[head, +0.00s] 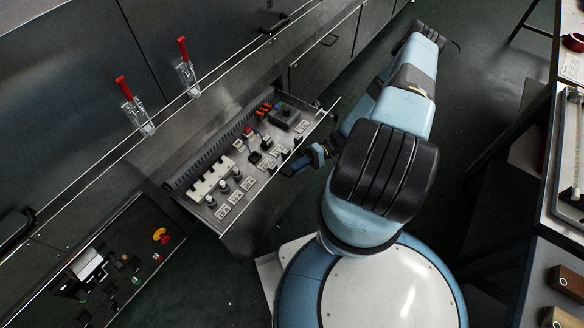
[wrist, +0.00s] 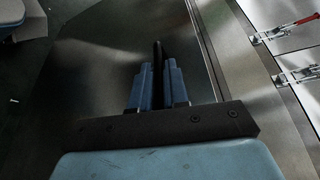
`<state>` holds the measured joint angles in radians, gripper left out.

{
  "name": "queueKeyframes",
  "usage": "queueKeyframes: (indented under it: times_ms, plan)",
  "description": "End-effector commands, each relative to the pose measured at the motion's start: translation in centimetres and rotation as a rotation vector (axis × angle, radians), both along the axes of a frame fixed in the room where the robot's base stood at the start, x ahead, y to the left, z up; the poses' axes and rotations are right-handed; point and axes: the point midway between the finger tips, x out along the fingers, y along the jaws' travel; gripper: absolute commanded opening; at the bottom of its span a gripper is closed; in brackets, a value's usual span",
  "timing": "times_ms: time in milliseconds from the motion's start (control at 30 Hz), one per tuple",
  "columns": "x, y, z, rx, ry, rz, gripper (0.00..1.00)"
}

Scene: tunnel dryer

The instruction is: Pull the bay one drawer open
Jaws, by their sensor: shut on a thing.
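A metal drawer (head: 266,189) stands out from the cabinet row in the head view, its inside exposed. It holds several small switches, knobs and labelled parts. I cannot read a bay number on it. My gripper (head: 294,170) is at the outer side of the drawer front, partly hidden by my arm. In the wrist view, my gripper (wrist: 157,70) has its blue fingers close together on a thin dark handle (wrist: 157,50), in front of a grey metal face (wrist: 105,65). Most of the handle is hidden by the fingers.
Two red-handled toggle clamps (head: 130,100) (head: 186,65) sit on the cabinet ledge behind the drawer. A dark panel with a red and yellow button (head: 162,236) is at lower left. A workbench (head: 545,200) stands at right. Dark green floor (head: 490,70) is open between.

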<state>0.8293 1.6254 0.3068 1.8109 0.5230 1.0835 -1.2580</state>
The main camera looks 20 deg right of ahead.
Motion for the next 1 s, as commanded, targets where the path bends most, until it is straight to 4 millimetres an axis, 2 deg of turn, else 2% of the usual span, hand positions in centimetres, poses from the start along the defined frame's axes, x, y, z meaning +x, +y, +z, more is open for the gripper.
queueKeyframes:
  times_ms: [200, 533, 567, 767, 1000]
  plan:
    - [-0.32, -0.71, -0.43, -0.009, 0.003, -0.002, 0.0]
    - [-0.34, -0.8, -0.44, -0.009, 0.004, -0.004, 0.0]
    - [-0.34, -0.8, -0.44, -0.009, 0.004, -0.004, 0.16]
    - [-0.27, -0.79, -0.27, -0.006, 0.003, -0.004, 0.35]
    - [-0.16, -0.84, -0.14, -0.003, 0.001, -0.005, 0.36]
